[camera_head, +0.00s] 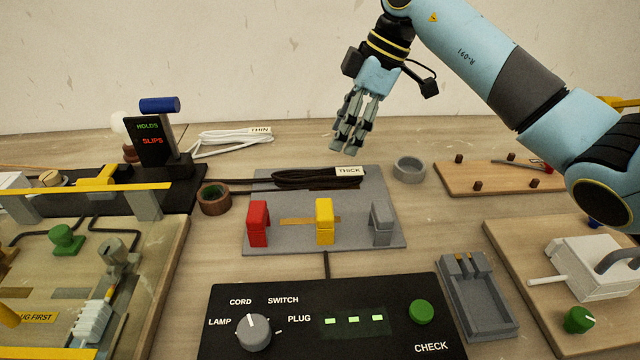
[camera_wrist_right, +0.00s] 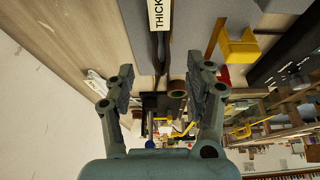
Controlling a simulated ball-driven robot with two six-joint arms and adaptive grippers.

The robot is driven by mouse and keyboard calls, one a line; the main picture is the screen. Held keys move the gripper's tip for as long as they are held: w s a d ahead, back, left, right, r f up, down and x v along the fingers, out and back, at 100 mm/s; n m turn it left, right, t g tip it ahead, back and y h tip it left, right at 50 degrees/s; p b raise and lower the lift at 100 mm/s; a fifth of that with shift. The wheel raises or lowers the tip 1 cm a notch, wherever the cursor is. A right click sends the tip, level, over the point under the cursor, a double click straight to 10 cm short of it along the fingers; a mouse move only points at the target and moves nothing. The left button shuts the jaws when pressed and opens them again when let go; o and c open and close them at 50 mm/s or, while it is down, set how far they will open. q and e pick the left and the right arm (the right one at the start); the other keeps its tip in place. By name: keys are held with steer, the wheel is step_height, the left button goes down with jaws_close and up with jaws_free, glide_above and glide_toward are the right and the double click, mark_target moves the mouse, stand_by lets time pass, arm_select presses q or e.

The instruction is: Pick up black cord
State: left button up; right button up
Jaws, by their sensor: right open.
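The black cord (camera_head: 312,180) lies bundled across the back of the grey board, with a white THICK tag (camera_head: 349,171) at its right end. A strand runs left from it. In the right wrist view the dark cord (camera_wrist_right: 162,48) runs from the THICK tag (camera_wrist_right: 158,14) down between my fingers' directions. My right gripper (camera_head: 346,146) points down above the table, behind and slightly right of the cord, apart from it. In the wrist view the right gripper (camera_wrist_right: 166,85) is open and empty. My left gripper is not in view.
Red (camera_head: 258,223), yellow (camera_head: 325,222) and grey (camera_head: 382,222) clips stand on the grey board (camera_head: 285,240). A white cord (camera_head: 235,138) tagged THIN lies behind. A brown tape roll (camera_head: 214,200) is left; a grey ring (camera_head: 409,169) is right. A black control box (camera_head: 290,345) stands in front.

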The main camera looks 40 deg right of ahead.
mark_target(320, 173)
steer(key=x, duration=0.9)
jaws_close()
